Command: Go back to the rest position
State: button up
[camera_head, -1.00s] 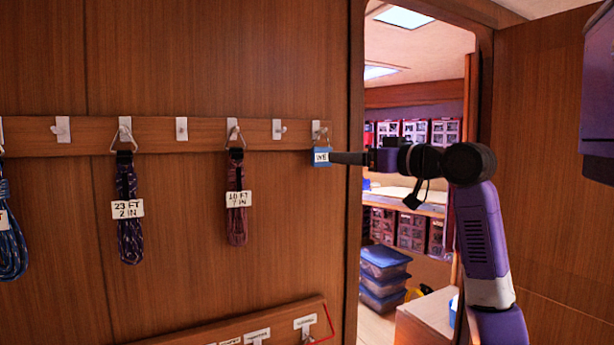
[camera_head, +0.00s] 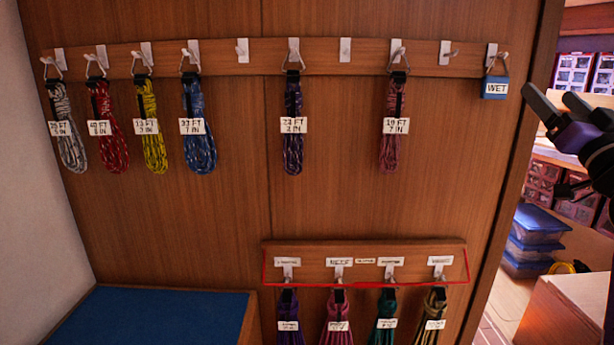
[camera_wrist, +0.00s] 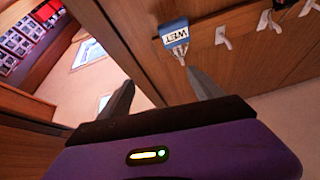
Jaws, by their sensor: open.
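My gripper (camera_head: 552,105) is at the right of the head view, in front of the doorway edge. Its two dark fingers are apart, with nothing between them. It also shows in the wrist view (camera_wrist: 163,92). The blue WET tag (camera_head: 496,87) hangs from the rightmost hook of the upper rail, left of my fingertips and apart from them in the head view. In the wrist view the WET tag (camera_wrist: 175,36) hangs just beyond the right finger; the exact gap is hard to tell.
The upper hook rail (camera_head: 345,56) carries several labelled coiled lines and some empty hooks. A lower rail (camera_head: 365,255), outlined red, holds more coils. A blue-topped bench (camera_head: 150,315) stands lower left. Blue-lidded bins (camera_head: 535,240) and a wooden box (camera_head: 570,310) are beyond the doorway.

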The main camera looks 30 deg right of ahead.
jog(key=a+f+m+g, duration=0.1)
jog(key=a+f, duration=1)
jog(key=f, duration=0.4)
jog(key=a+f+m+g, duration=0.1)
jog(key=a+f, duration=1.1)
jog(key=f, duration=0.3)
jog(key=s+a+f+n+g+y, duration=0.1)
jog(key=s+a+f+n+y, duration=0.4)
jog(key=s+a+f, duration=0.3)
jog(key=s+a+f+n+g+y, duration=0.2)
jog(key=s+a+f+n+y, duration=0.3)
jog(key=s+a, duration=0.9)
notch_tip(320, 180, down, 4)
jog(key=a+y, duration=0.2)
jog(key=shift+a+r+y, duration=0.15)
jog(key=shift+a+y, duration=0.15)
